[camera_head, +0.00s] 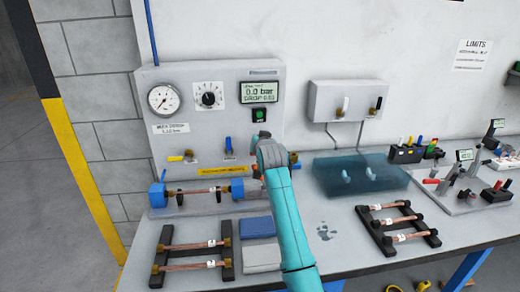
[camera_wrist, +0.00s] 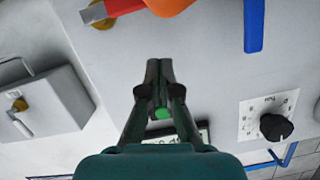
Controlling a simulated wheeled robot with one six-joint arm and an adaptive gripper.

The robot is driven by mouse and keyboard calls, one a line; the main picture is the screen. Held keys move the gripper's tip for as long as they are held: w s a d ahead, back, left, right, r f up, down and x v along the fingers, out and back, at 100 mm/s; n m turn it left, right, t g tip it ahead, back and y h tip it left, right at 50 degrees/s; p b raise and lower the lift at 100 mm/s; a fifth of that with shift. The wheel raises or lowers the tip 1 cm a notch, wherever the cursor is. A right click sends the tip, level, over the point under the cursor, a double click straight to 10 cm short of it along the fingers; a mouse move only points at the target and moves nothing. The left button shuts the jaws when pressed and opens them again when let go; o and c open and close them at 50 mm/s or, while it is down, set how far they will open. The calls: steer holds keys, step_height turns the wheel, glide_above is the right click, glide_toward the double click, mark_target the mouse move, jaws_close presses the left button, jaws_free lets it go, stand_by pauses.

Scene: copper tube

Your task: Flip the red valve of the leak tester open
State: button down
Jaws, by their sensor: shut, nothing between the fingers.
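The leak tester (camera_head: 215,125) is a grey panel against the wall, with a gauge, a dial and a display. In the wrist view, a red valve handle (camera_wrist: 93,16) with brass beside it is cut off at the upper left. My arm mostly hides this valve in the head view; a brass fitting (camera_head: 294,157) shows to the right of my wrist. My gripper (camera_wrist: 158,64) is shut and empty in front of the panel, apart from the red handle. Its fingertips are hidden in the head view. A green button (camera_wrist: 162,113) shows past the fingers.
A blue valve handle (camera_head: 229,147) and a yellow one (camera_head: 183,157) are on the panel to the left of my wrist. A copper tube (camera_head: 200,190) is clamped below. An orange rounded shape (camera_wrist: 172,5) sits near the red handle. Tube racks (camera_head: 385,233) and a teal tray (camera_head: 340,185) occupy the bench.

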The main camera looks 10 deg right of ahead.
steer(key=v, duration=0.9)
steer(key=shift+s+a, duration=0.25)
steer(key=shift+s, duration=0.05)
steer(key=shift+f, duration=0.1)
